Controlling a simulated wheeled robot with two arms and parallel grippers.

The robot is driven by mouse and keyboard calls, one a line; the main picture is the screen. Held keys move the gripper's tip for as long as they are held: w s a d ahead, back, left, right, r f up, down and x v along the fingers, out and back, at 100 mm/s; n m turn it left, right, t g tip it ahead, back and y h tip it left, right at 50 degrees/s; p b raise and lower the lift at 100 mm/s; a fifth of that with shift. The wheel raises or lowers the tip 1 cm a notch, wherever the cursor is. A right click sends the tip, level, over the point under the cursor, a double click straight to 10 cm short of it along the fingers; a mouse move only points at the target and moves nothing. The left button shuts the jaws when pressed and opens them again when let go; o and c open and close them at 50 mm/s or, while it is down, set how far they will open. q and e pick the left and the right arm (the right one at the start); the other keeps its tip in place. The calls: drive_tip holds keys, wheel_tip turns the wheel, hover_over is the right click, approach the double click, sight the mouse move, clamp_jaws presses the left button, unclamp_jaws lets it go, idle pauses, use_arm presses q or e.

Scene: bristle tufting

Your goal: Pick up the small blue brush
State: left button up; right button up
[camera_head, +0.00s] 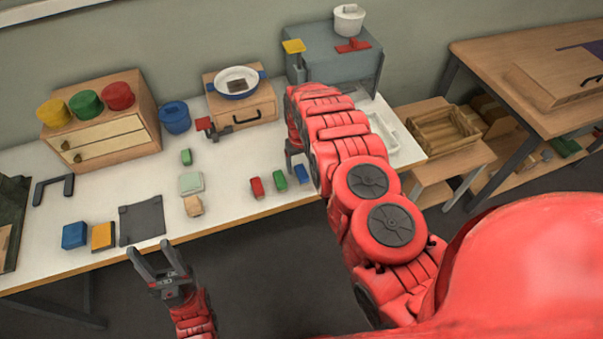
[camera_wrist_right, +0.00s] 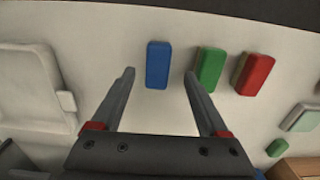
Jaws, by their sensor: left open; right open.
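The small blue brush (camera_head: 301,174) lies on the white table near its front edge, to the right of a green one and a red one. In the right wrist view the blue brush (camera_wrist_right: 158,65) shows whole, between and slightly beyond the tips of my open right gripper (camera_wrist_right: 160,75); the jaws are empty. In the head view my right gripper (camera_head: 294,160) is just beside the blue brush and partly hidden by my arm. My left gripper (camera_head: 151,248) is open and empty, in front of the table's front edge.
A green block (camera_head: 280,181) and a red block (camera_head: 256,187) are close by on the left. A white tray (camera_wrist_right: 28,88) lies on the other side. A larger blue block (camera_head: 74,235) and a dark mat (camera_head: 142,221) lie farther left.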

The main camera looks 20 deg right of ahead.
sight(302, 172)
drive_tip(key=shift+d+f+p, duration=0.2)
drive_tip(key=shift+f+p, duration=0.3)
drive_tip(key=shift+f, duration=0.55)
drive_tip(key=shift+s+f+b, duration=0.1)
drive_tip(key=shift+f+b, duration=0.25)
drive_tip(key=shift+f, duration=0.8)
clamp_jaws()
